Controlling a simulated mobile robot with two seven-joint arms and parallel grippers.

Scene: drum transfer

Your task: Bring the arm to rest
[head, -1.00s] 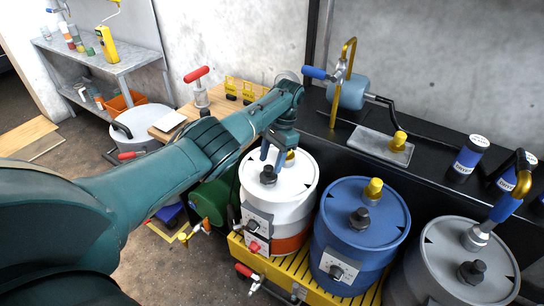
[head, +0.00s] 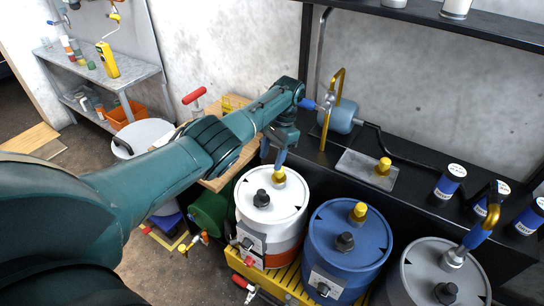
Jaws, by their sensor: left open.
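My left arm comes in from the left, and its left gripper (head: 273,155) hangs fingers-down above the back edge of the white drum (head: 290,200). The gripper is open with nothing between its fingers. The white drum has a black cap (head: 262,199) and a yellow cap (head: 278,176) on its lid, and an orange band low down. The fingertips appear just above and behind the yellow cap; I cannot tell the exact gap. My right gripper is not in view.
A blue drum (head: 327,222) and a grey drum (head: 420,272) stand to the right on a yellow slatted platform (head: 270,276). Behind them a black bench (head: 405,185) carries a brass-piped pump (head: 342,117) and several canisters. A grey shelf table (head: 110,78) stands back left.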

